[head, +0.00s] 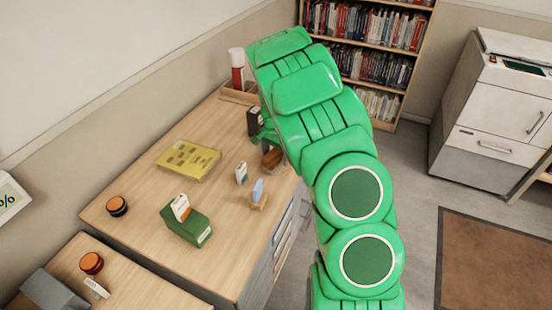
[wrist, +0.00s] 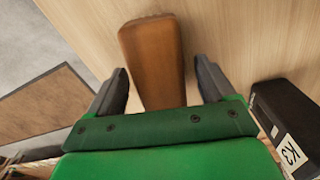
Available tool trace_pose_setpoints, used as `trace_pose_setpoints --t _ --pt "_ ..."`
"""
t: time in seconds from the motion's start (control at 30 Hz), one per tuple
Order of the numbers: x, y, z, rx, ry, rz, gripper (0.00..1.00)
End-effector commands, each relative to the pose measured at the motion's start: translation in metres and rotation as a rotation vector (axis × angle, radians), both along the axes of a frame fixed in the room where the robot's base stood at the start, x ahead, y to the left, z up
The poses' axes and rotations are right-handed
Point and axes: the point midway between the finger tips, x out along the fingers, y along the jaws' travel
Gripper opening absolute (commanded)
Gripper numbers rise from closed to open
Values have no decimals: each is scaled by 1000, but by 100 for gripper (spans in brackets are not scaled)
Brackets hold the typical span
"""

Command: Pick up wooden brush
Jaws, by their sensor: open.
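The wooden brush (wrist: 152,62) is a brown, tapered wooden piece lying on the light wood table (wrist: 225,45). In the wrist view it lies between the two dark fingers of my gripper (wrist: 160,85), with a visible gap on each side. My gripper is open and not closed on it. The brush's near end is hidden behind the green gripper body. In the head view the brush (head: 272,158) shows as a small brown shape near the table's right edge, partly covered by my green arm.
A black box labelled K3 (wrist: 285,125) stands close to the right of my gripper. On the table are a yellow board (head: 188,159), a green box (head: 187,226), a white bottle (head: 241,173), a blue item on a wooden stand (head: 258,194) and an orange-topped jar (head: 117,206).

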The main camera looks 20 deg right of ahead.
Motion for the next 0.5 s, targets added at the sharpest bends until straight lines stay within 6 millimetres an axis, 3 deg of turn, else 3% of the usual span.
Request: trace_pose_setpoints --t 0.17,0.5 --pt "0 0 0 0 -1 0 81" --pt "0 0 1 0 -1 0 29"
